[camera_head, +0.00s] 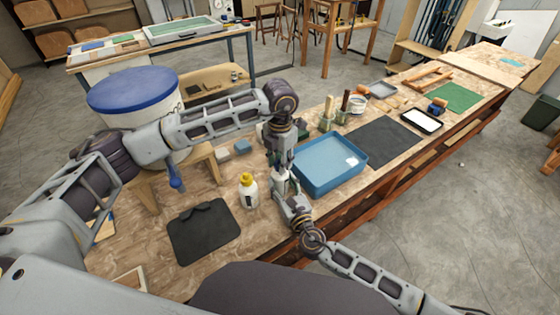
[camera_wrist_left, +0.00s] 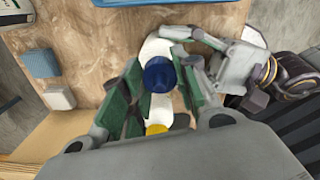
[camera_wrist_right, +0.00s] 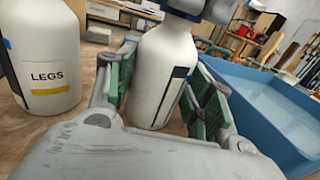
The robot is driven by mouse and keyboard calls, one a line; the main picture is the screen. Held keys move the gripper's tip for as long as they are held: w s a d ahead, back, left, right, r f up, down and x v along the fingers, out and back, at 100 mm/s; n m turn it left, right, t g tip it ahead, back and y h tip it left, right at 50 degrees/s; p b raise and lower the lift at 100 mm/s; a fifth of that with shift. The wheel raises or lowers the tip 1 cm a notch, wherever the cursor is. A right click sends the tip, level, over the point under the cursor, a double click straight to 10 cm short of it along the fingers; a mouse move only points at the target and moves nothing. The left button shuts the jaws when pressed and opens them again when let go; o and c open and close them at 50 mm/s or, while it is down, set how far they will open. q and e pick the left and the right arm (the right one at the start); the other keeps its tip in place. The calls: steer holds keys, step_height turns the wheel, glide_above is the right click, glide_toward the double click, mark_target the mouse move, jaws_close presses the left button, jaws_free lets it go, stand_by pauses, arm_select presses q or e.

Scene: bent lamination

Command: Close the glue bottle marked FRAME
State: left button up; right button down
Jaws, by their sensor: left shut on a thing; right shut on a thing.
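A white glue bottle (camera_wrist_right: 160,75) stands upright between the fingers of my right gripper (camera_wrist_right: 165,95), which is shut on its body. Its label is turned side-on and its wording cannot be read. My left gripper (camera_wrist_left: 160,85) is above, shut around a blue cap (camera_wrist_left: 159,74) at the bottle's top. The fingers hide how the cap meets the neck. In the head view both grippers meet at this bottle (camera_head: 280,186), which they mostly cover. A second white bottle (camera_wrist_right: 45,60), marked LEGS, stands to the left; its yellow cap shows in the head view (camera_head: 246,178).
A blue tray (camera_head: 307,184) stands close to the right of the held bottle. A black mat (camera_head: 203,232) lies on the workbench at the front left. A large white bucket with a blue lid (camera_head: 132,88) stands behind my left arm. Small blocks (camera_head: 243,147) lie behind.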

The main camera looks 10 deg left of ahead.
arm_select(q)
steer(key=m, duration=0.6)
steer(key=shift+m, duration=0.4)
steer(key=o, duration=0.6)
steer(key=shift+o, duration=0.2)
steer(key=shift+r, duration=0.15)
steer(key=shift+r, duration=2.1)
steer(key=shift+c, duration=0.3)
